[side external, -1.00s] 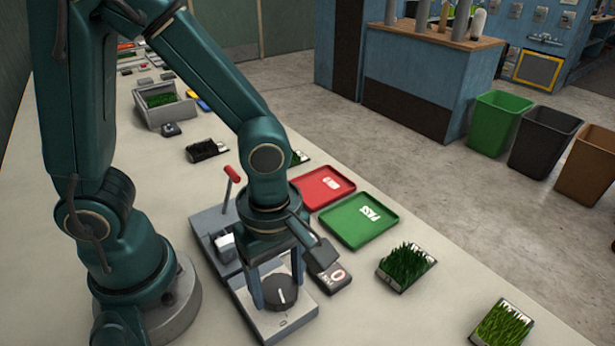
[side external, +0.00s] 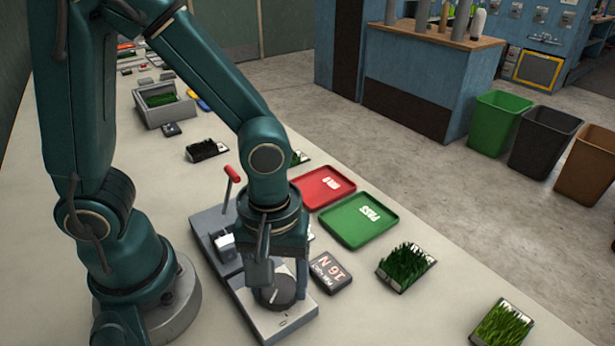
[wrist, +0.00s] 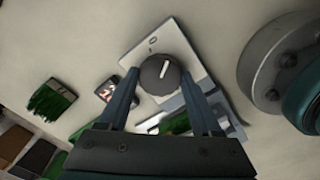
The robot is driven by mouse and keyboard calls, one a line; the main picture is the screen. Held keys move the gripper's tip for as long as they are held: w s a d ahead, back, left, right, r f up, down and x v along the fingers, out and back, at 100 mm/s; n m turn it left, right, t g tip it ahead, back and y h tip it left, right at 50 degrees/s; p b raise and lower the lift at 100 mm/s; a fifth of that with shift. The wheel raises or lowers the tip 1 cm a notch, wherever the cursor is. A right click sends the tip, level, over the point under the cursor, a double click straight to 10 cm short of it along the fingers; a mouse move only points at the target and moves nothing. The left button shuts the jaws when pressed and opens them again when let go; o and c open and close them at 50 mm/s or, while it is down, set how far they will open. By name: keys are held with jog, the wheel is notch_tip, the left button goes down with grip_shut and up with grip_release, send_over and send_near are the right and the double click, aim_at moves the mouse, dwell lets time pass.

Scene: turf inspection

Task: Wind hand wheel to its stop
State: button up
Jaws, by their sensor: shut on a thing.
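The hand wheel (side external: 279,293) is a dark round knob with a white line, on a grey base plate (side external: 272,325) near the front of the bench. My gripper (side external: 285,284) points down over it, with one finger on each side and shut on the wheel. In the wrist view the wheel (wrist: 155,84) sits between my two fingers, its white line pointing up and slightly right, near a 0 mark on the plate (wrist: 178,45). A dark readout (side external: 331,272) beside the plate shows 16 N.
A red-handled lever (side external: 231,175) stands on the fixture behind my gripper. A red tray (side external: 312,196) and a green PASS tray (side external: 355,232) lie to the right. Turf samples (side external: 405,265) (side external: 503,325) stand at the right edge. Bare bench lies at the front right.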

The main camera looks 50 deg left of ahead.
jog(key=m, duration=0.5)
jog(key=shift+m, duration=0.3)
jog(key=m, duration=0.5)
jog(key=shift+m, duration=0.3)
jog(key=m, duration=1)
jog(key=shift+m, duration=0.3)
jog(key=o, duration=1.4)
